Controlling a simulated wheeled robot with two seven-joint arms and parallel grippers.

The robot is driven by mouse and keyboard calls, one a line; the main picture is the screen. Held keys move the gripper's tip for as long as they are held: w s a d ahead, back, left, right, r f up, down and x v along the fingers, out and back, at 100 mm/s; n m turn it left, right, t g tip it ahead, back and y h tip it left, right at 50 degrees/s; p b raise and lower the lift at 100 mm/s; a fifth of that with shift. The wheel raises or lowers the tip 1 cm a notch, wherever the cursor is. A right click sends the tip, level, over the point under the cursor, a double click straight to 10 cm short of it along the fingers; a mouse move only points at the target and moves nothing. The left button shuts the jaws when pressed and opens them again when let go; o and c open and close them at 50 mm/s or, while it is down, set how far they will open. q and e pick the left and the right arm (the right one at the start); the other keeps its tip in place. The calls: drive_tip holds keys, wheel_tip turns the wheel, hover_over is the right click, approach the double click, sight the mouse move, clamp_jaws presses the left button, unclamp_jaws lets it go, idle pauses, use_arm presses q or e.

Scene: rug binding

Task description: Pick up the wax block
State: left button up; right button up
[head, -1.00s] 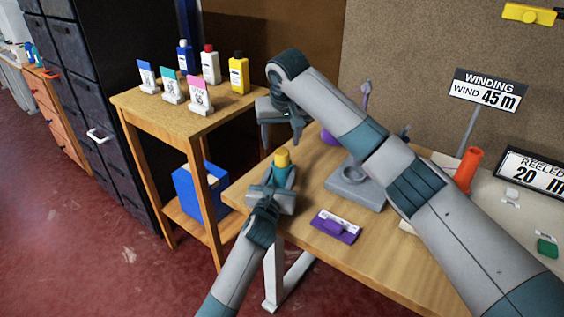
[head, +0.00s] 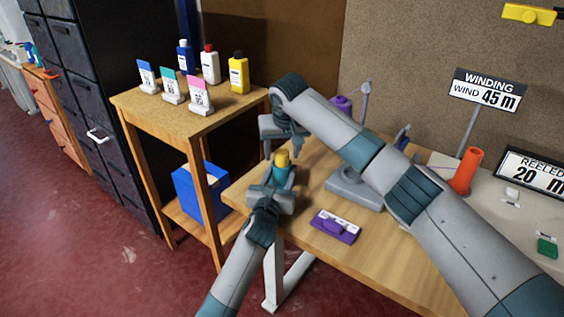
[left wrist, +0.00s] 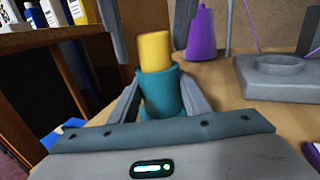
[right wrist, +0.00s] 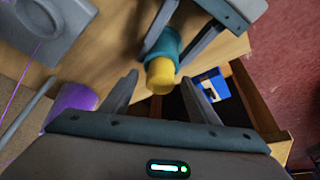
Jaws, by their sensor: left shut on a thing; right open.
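The wax block appears to be the yellow piece (head: 282,158) standing up out of a teal holder (head: 281,175) near the table's left corner. My left gripper (head: 274,190) is shut on the teal holder and keeps it upright. In the left wrist view the yellow piece (left wrist: 155,50) rises above the holder (left wrist: 161,92). My right gripper (head: 287,144) is open just above the yellow piece. In the right wrist view the yellow piece (right wrist: 160,76) lies ahead, between the spread fingers (right wrist: 160,100); I see no contact.
A grey stand (head: 355,188) and a purple cone-shaped spool (left wrist: 201,35) are on the table behind the holder. A purple tool (head: 335,227) lies in front. A wooden shelf (head: 178,110) with bottles and tags stands to the left.

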sight(282, 151)
drive_tip(key=shift+w+f, duration=0.15)
drive_tip(key=shift+f, duration=0.25)
drive_tip(key=c, duration=1.2)
drive_tip(key=shift+o, duration=0.2)
wheel_tip(282, 151, up, 10)
use_arm(q)
drive_tip(key=o, duration=1.2)
